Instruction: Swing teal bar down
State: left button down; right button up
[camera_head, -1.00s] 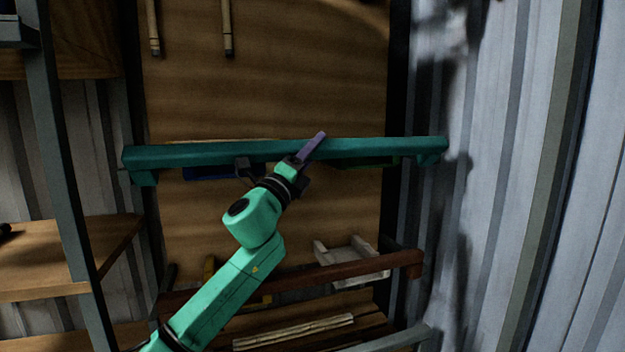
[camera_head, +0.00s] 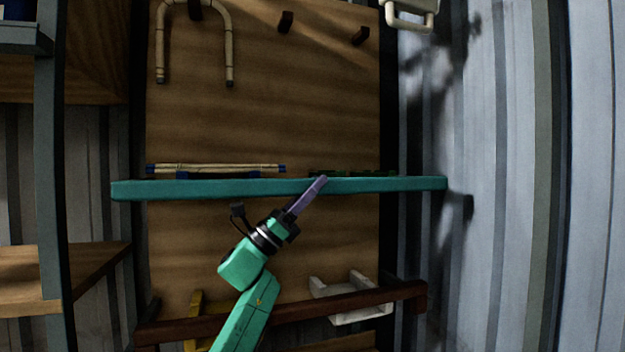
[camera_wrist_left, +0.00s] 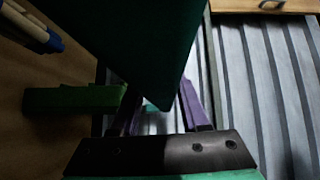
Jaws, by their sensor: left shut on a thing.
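The teal bar (camera_head: 210,189) runs level across the wooden backboard, nearly its full width, in the head view. My left gripper (camera_head: 318,184) reaches it from below, its purple fingers on the bar a little right of its middle. In the left wrist view the dark teal bar (camera_wrist_left: 130,40) fills the upper middle and comes down between the purple fingers. The left gripper is shut on the bar. My right gripper is not in view.
Straight rattan pieces (camera_head: 215,168) with blue ends lie just above the bar. A bent rattan piece (camera_head: 229,50) hangs higher up. A red-brown bar (camera_head: 375,299) and a white bracket (camera_head: 350,310) are below. Wooden shelves (camera_head: 75,275) stand left; a corrugated wall (camera_head: 510,180) is right.

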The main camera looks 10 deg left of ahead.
pick_arm(q)
jog(key=shift+f+m+g+h, duration=0.2)
jog(key=shift+m+g+h, duration=0.1)
jog(key=shift+m+g, duration=0.3)
jog(key=shift+c, duration=2)
grip_release()
jog(key=shift+a, duration=0.1)
jog(key=b+v, duration=0.4)
jog(key=v, duration=1)
jog(key=shift+f, duration=0.2)
jog(key=shift+s+a, duration=0.1)
